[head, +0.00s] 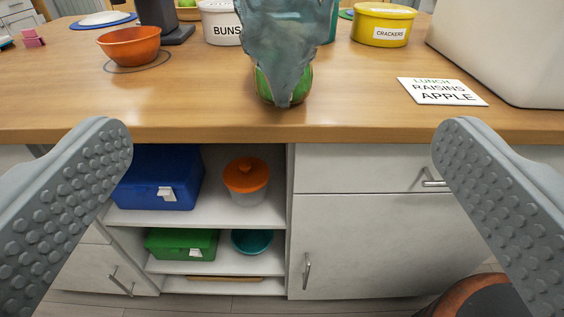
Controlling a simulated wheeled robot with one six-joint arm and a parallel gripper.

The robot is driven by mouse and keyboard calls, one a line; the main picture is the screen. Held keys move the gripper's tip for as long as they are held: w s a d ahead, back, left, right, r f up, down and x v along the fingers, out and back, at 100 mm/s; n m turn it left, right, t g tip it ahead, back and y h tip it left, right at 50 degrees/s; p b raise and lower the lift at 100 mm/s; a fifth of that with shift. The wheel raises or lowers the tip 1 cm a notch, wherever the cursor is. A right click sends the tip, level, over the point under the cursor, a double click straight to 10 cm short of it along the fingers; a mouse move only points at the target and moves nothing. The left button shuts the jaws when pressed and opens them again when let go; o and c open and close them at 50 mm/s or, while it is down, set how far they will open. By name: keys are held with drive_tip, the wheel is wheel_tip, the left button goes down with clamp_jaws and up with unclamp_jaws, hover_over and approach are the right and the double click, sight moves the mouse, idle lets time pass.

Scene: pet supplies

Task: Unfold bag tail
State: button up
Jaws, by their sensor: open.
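A grey-blue, crinkled plastic bag (284,45) stands on the wooden counter near its front edge, at the top middle of the head view. Its upper part is cut off by the frame. The tail of the bag (284,92) hangs down to a narrow point in front of a green and reddish rounded thing (309,80), which it partly hides. My gripper (283,145) is open, with one studded finger at the left and one at the right. The fingers are wide apart, in front of and below the bag, and touch nothing that I can see.
The counter (200,110) holds an orange bowl (129,44), a BUNS tub (221,22), a yellow CRACKERS tub (383,24) and a LUNCH card (441,91). A large pale box (505,45) stands right. Open shelves (215,212) below hold boxes and containers.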

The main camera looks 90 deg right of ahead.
drive_tip(key=shift+a, duration=0.3)
